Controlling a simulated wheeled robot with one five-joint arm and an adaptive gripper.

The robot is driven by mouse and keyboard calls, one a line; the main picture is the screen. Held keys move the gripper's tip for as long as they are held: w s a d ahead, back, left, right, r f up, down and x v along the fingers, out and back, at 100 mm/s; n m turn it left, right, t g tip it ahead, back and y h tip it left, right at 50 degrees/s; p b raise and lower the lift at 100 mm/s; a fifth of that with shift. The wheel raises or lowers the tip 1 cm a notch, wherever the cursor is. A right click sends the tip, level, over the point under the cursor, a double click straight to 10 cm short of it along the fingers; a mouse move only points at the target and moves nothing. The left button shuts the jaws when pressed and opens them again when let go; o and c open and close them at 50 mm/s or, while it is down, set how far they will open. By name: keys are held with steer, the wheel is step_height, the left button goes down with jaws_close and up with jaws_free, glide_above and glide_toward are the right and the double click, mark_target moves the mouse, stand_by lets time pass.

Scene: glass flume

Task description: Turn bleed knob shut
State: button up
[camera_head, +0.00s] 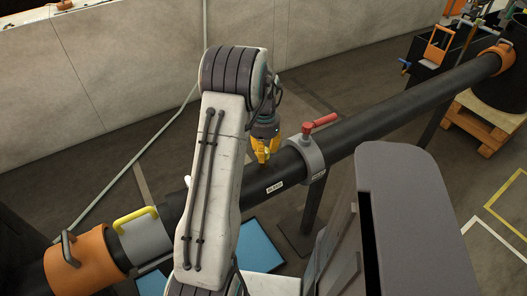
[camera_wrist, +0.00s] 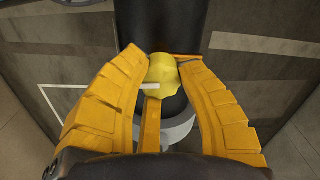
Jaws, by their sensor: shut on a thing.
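The bleed knob is a yellow, lobed knob (camera_wrist: 162,74) on the black pipe, seen in the wrist view between my finger ends. My gripper (camera_wrist: 163,62) has yellow-orange fingers, one on each side of the knob, and is shut on it. A pale strip lies across the knob's left side. In the head view my gripper (camera_head: 264,153) points down onto the top of the black pipe (camera_head: 400,115), just left of the grey clamp with the red lever. The knob itself is hidden by the fingers there.
A red lever (camera_head: 320,124) stands on the grey collar (camera_head: 312,155) close right of my gripper. A yellow handle (camera_head: 134,217) and an orange collar (camera_head: 86,262) are on the pipe at lower left. A blue mat (camera_head: 258,248) lies below. A wooden pallet (camera_head: 480,125) stands at right.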

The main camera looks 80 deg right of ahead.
steer(key=shift+d+m, duration=0.15)
steer(key=shift+m, duration=0.35)
steer(key=shift+s, duration=0.1)
steer(key=o, duration=0.9)
steer(key=shift+s+d, duration=0.1)
steer(key=o, duration=0.3)
step_height(320, 180, up, 12)
stand_by(0.9)
